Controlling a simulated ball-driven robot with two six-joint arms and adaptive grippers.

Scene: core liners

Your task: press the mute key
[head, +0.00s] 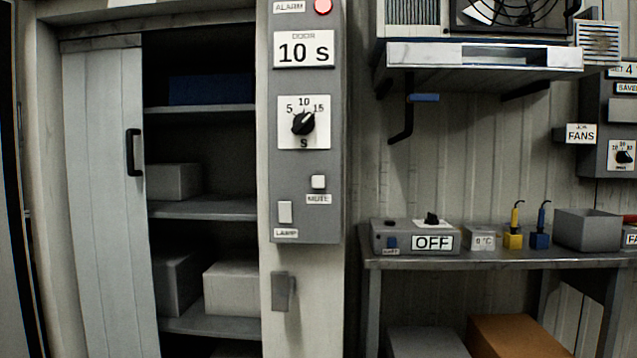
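The panel is mounted upright in the middle of the head view. Below that is a black dial knob (303,123) marked 5, 10 and 15. A white lamp switch (285,212) sits at the lower left of the panel. Neither of my grippers shows in this view.
A cabinet with a sliding door (105,200) stands partly open at left, boxes on its shelves. At right, a metal table (480,262) bears a control box (390,238) reading OFF and a grey bin (590,230). A crank handle (408,115) juts out under the fan unit.

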